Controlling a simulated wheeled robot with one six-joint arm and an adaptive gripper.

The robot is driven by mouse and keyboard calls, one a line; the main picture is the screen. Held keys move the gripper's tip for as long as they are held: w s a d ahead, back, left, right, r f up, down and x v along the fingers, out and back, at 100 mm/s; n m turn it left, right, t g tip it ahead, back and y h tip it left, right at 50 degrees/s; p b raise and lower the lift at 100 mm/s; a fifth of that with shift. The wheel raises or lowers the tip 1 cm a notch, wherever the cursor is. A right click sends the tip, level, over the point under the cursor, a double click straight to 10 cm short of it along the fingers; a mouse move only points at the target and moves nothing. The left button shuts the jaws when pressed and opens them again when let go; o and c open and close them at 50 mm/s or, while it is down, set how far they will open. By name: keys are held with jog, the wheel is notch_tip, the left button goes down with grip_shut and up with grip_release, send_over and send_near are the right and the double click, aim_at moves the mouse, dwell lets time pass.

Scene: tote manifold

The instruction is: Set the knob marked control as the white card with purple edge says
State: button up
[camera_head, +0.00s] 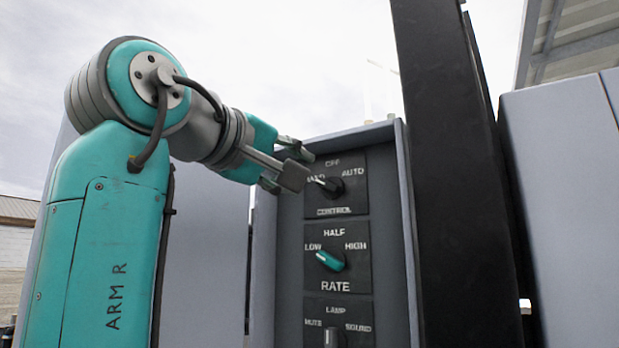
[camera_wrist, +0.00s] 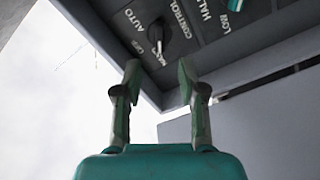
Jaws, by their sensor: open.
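The control knob (camera_head: 331,187) is a black pointer knob on the top plate of the grey cabinet, marked OFF at the top, AUTO at right and a partly covered word, seemingly HAND, at left. Its light pointer line aims left, toward that covered word. In the wrist view the knob (camera_wrist: 157,34) sits beyond the fingertips, near the top edge. My gripper (camera_head: 289,168) is open and empty, just left of the knob in the head view. Its two fingers (camera_wrist: 158,75) stand apart in the wrist view. The white card with purple edge is not in view.
Below are the teal rate knob (camera_head: 331,261), pointing toward LOW, and the lamp switch (camera_head: 331,337), cut off by the frame. The cabinet's side walls (camera_head: 405,230) stick out around the plates. A dark post (camera_head: 455,180) stands to the right.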

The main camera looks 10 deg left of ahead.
jog(key=shift+v, duration=1.4)
